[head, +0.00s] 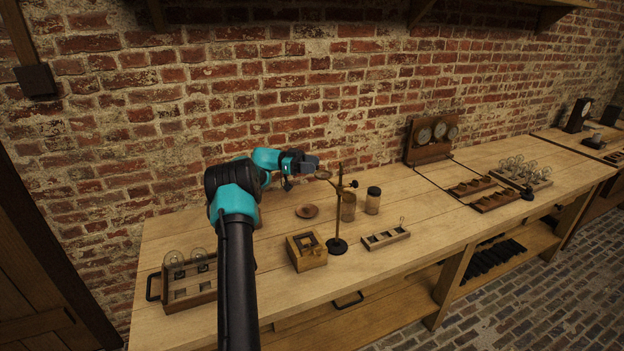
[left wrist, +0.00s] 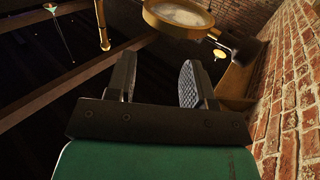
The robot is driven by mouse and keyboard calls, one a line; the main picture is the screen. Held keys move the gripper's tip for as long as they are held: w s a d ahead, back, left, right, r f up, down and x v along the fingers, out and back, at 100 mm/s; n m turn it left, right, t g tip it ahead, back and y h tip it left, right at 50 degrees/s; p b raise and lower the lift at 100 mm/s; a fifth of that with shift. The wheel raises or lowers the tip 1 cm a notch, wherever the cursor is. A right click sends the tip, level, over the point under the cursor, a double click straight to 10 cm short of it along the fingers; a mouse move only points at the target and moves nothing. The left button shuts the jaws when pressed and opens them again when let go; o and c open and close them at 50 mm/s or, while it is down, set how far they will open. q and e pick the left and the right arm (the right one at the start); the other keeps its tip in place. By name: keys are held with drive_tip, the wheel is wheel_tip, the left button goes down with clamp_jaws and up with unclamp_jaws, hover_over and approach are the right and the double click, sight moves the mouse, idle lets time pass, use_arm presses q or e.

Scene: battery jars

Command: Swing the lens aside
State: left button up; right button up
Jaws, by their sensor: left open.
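The lens (head: 323,174) is a small round glass in a brass rim, held out to the left on an arm of a dark upright stand (head: 338,215) on the wooden bench. My left gripper (head: 311,164) is close to the lens, at its upper left in the head view. In the left wrist view the lens (left wrist: 180,14) shows large beyond the fingertips, its top cut off by the frame edge. My left gripper (left wrist: 158,75) is open there, with nothing seen between its fingers. I cannot tell whether a finger touches the rim. My right gripper is not in view.
A wooden box (head: 306,252) and a small dish (head: 307,211) sit near the stand. A small tray (head: 386,238) lies farther right, and a bulb rack (head: 190,288) is at front left. The brick wall (head: 300,90) rises behind.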

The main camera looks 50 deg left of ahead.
use_arm(q)
drive_tip(key=s+d+r, duration=0.1)
drive_tip(key=s+d, duration=0.5)
drive_tip(key=d, duration=0.3)
drive_tip(key=shift+s, duration=0.3)
drive_tip(key=a+f+m+t+y, duration=0.1)
drive_tip(key=a+m, duration=0.4)
drive_tip(key=a, duration=0.2)
drive_tip(key=s+a+f+m+t+y, duration=0.1)
drive_tip(key=a+f+m, duration=0.1)
drive_tip(key=a+m, duration=0.3)
drive_tip(key=a+f+m+t+y, duration=0.1)
drive_tip(key=a+m, duration=0.3)
drive_tip(key=a, duration=0.5)
drive_tip(key=shift+s+a+f+m+t+y, duration=0.15)
drive_tip(key=shift+a+f+m+t+y, duration=0.2)
drive_tip(key=shift+f, duration=0.25)
drive_tip(key=shift+d, duration=0.1)
drive_tip(key=x, duration=1.7)
drive_tip(key=shift+d, duration=0.15)
clamp_jaws()
